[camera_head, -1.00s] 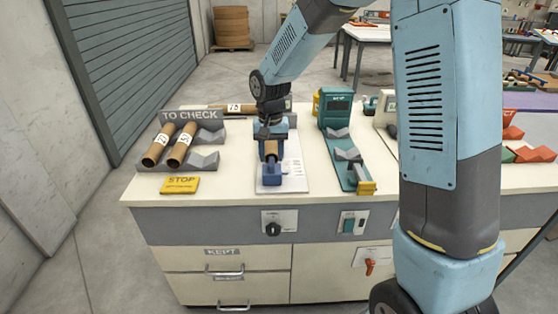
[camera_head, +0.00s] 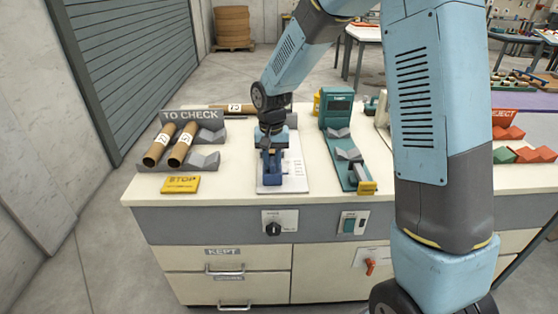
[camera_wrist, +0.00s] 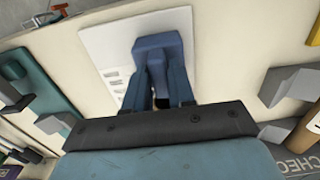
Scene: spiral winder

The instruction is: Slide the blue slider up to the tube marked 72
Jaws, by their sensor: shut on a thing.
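A blue measuring fixture stands on a white sheet (camera_head: 300,172) in the middle of the bench. Its blue slider block (camera_head: 271,182) is at the near end, and it also shows in the wrist view (camera_wrist: 157,43). My gripper (camera_head: 271,153) is low over the fixture, with its fingers closed at the slider's raised part. A sliver of brown tube (camera_wrist: 155,103) shows between the fingers in the wrist view; the rest of that tube and any number on it are hidden. I cannot tell the gap between slider and tube.
A grey TO CHECK rack (camera_head: 206,162) with two labelled brown tubes (camera_head: 158,146) stands left. A yellow STOP sign (camera_head: 180,184) is in front of it. A teal gauge (camera_head: 347,150) stands right. Another labelled tube (camera_head: 236,107) lies behind. Bare bench lies between STOP sign and sheet.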

